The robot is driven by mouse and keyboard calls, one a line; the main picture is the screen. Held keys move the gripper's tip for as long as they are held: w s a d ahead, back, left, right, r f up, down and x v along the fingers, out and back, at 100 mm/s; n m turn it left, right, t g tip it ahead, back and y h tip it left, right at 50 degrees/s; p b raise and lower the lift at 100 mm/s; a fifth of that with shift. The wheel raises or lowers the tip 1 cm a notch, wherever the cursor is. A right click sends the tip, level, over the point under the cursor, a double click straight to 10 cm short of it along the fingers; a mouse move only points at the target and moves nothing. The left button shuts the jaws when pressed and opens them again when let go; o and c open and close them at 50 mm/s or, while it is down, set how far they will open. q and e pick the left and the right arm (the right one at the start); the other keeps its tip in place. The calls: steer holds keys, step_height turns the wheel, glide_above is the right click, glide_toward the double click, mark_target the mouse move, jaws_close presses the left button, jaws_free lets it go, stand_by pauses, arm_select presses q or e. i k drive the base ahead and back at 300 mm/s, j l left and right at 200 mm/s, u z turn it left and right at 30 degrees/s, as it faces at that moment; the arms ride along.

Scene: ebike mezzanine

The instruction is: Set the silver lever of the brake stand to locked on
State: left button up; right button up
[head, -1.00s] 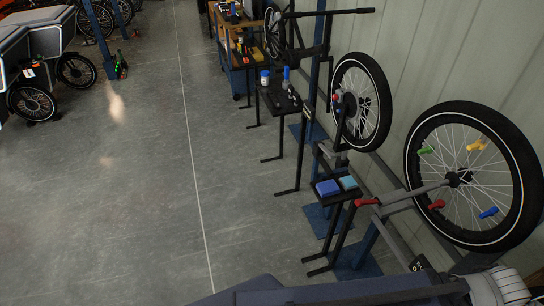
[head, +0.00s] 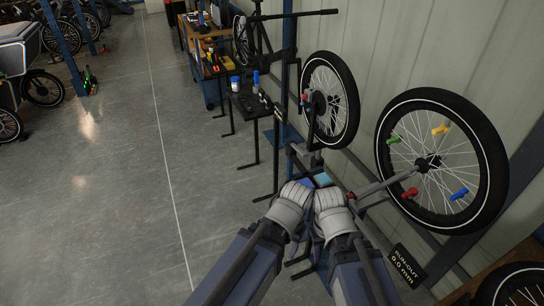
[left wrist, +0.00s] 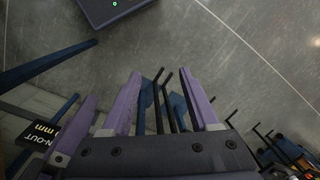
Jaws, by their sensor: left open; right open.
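A stand with a spoked wheel (head: 332,98) is near the wall in the head view. It has small red and blue parts at its hub, and a grey clamp-like part (head: 306,150) shows lower down. I cannot single out a silver lever. My left gripper (left wrist: 162,100) is open in the left wrist view, its two purple fingers apart with nothing between them. A purple finger at the left there seems to be my right gripper's. In the head view my right gripper (head: 326,196) is mostly hidden by its wrist, short of the stand.
A larger wheel (head: 385,140) with coloured clips stands at the right, with a run-out display (head: 405,262) below. Blue and teal pads (head: 323,180) lie just beyond my wrists. A small black table (head: 250,106) stands farther back.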

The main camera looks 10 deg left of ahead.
mark_target(304, 154)
steer(key=i+j, duration=0.2)
steer(key=i, duration=0.25)
steer(key=i+j, duration=0.2)
steer(key=i, duration=0.2)
